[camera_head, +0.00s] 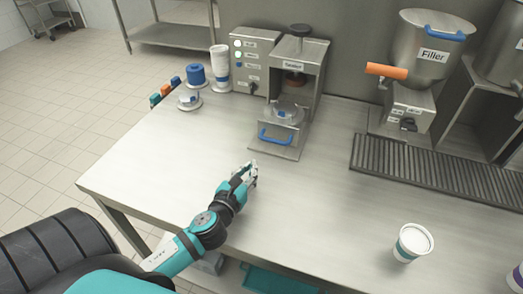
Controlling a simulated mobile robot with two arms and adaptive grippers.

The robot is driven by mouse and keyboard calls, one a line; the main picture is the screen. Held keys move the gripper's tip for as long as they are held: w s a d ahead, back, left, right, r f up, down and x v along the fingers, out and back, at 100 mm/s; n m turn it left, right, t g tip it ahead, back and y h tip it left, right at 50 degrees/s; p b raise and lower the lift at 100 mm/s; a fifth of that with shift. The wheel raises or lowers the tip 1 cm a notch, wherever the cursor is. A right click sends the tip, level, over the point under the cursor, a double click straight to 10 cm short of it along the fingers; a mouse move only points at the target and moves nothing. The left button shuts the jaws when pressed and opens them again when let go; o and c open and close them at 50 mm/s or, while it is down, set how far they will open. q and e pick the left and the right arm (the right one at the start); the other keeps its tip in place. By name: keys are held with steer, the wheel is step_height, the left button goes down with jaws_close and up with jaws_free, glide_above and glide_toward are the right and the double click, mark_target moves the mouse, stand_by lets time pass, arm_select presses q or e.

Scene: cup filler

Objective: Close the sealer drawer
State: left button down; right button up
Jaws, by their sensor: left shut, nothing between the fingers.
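The sealer (299,66) is a grey metal machine at the back of the steel table, labelled "Sealer". Its drawer (271,149) is pulled out towards me, with a blue handle (275,139) on its front. A clear round item with a bit of blue (287,114) sits on the drawer; I cannot tell exactly what it is. My left gripper (250,172) is shut and empty, over the table in front of the drawer and a little left of the handle, apart from it. My right gripper is not in view.
A filler (418,70) with an orange handle stands at the right, beside a drain grate (440,170). A white cup (412,243) stands at the front right. Rolls and lids (190,99) stand left of the sealer. The table's (180,150) left part is clear.

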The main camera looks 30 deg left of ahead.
arm_select(q)
steer(key=shift+w+a, duration=0.1)
steer(key=shift+w, duration=0.4)
steer(key=p, duration=0.1)
glide_toward(270, 135)
steer(key=w, duration=0.1)
steer(key=w+f, duration=0.1)
steer(key=shift+w+a+f, duration=0.15)
steer(key=shift+w+a, duration=0.1)
steer(key=shift+w, duration=0.05)
steer(key=x, duration=0.4)
steer(key=shift+w+a+r, duration=0.1)
steer(key=shift+w+r, duration=0.15)
steer(key=shift+w, duration=0.15)
steer(key=shift+s, duration=0.1)
